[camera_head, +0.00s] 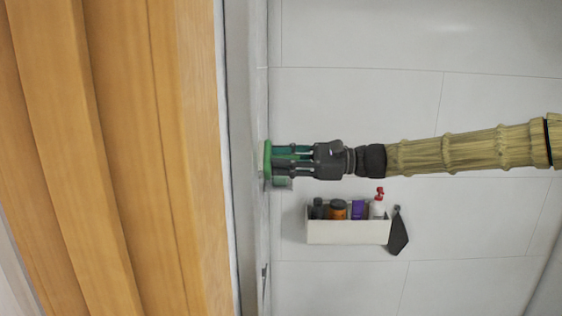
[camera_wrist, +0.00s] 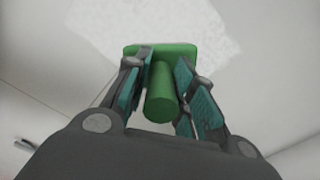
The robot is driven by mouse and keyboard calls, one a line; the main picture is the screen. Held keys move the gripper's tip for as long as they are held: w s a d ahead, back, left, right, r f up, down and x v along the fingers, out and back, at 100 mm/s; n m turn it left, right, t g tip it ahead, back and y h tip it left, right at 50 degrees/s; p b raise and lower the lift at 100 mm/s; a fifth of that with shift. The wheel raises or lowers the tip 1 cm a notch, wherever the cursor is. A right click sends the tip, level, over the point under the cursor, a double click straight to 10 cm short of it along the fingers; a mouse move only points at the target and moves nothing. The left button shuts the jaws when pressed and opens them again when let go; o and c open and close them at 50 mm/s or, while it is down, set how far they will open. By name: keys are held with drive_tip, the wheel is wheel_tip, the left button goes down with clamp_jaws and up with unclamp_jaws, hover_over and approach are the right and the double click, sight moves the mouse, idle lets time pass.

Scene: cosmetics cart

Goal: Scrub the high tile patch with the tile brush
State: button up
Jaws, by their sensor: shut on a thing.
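My gripper (camera_head: 283,158) is shut on the handle of the green tile brush (camera_head: 267,159), with its fingers on either side of the handle. In the wrist view, the brush (camera_wrist: 161,99) has a round handle toward me and a rectangular head at the far end. A pale, speckled tile patch (camera_wrist: 150,22) lies behind the head, which overlaps its near edge in that view. In the head view, the brush head is at or very close to the pale wall surface on the left; I cannot tell whether it touches. The patch is not clear there.
A white caddy (camera_head: 347,232) holds several bottles below my gripper in the head view. A dark cloth-like piece (camera_head: 398,235) hangs at its right end. A wooden panel (camera_head: 110,150) fills the left. The tiled area (camera_head: 350,100) above my arm is clear.

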drive_tip(key=w+r+p, duration=0.2)
drive_tip(key=w, duration=0.4)
drive_tip(key=shift+w, duration=0.2)
idle(0.9)
drive_tip(key=shift+s, duration=0.15)
drive_tip(key=s+b, duration=0.3)
drive_tip(key=s, duration=1.4)
drive_tip(key=shift+r, duration=0.15)
idle(1.5)
drive_tip(key=shift+w+r+p, duration=0.3)
drive_tip(key=shift+w+p, duration=0.35)
drive_tip(key=shift+w, duration=1.15)
drive_tip(key=shift+w+r+p, duration=0.35)
drive_tip(key=shift+w+p, duration=0.3)
drive_tip(key=shift+w, duration=1.15)
drive_tip(key=shift+w+r+p, duration=0.3)
drive_tip(key=shift+w+p, duration=0.35)
drive_tip(key=shift+w, duration=1.15)
